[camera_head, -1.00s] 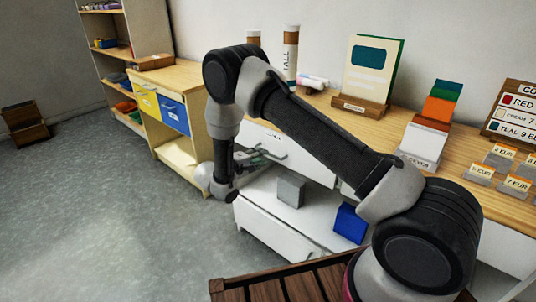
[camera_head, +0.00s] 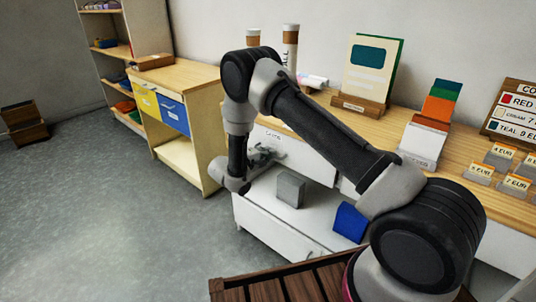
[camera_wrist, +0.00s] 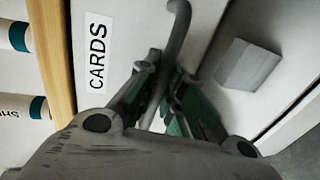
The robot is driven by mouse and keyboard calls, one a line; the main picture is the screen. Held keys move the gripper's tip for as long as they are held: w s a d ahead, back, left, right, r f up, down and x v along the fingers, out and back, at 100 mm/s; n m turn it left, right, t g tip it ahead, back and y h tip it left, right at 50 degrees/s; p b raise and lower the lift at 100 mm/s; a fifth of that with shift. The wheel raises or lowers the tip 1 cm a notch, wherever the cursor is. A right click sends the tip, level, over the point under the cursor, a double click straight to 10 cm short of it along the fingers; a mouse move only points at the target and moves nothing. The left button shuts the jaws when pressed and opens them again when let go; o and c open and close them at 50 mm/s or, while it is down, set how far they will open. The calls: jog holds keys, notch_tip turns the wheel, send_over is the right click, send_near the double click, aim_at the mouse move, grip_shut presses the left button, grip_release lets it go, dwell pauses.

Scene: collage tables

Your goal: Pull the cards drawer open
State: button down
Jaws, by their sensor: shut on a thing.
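The cards drawer (camera_wrist: 125,25) has a white front with a black-on-white CARDS label (camera_wrist: 97,52). In the head view its front (camera_head: 300,155) is under the wooden counter and looks closed, partly hidden by my arm. A grey curved bar handle (camera_wrist: 180,22) stands out from the front in the wrist view. My gripper (camera_wrist: 165,82) is shut on this handle, with its green-padded fingers on both sides of it. In the head view my gripper (camera_head: 264,154) is small at the drawer's left part, and the handle is hard to make out.
A grey block (camera_head: 290,188) and a blue block (camera_head: 350,222) sit on the white shelf below the drawer. A wooden slatted crate (camera_head: 290,284) is in front. A cabinet with yellow and blue drawers (camera_head: 173,114) stands left. Grey floor (camera_head: 110,220) is open at left.

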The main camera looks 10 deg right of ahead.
jog(key=shift+a, duration=0.1)
jog(key=f+v, duration=0.3)
jog(key=v, duration=1.2)
jog(key=a+f+v, duration=0.1)
jog(key=f+v, duration=0.2)
jog(key=v, duration=1.2)
jog(key=shift+s, duration=0.4)
jog(key=shift+f, duration=0.1)
jog(key=c, duration=1.5)
grip_release()
jog(key=shift+c, duration=0.2)
jog(key=shift+a, duration=0.1)
jog(key=v, duration=1.1)
jog(key=shift+s+a, duration=0.3)
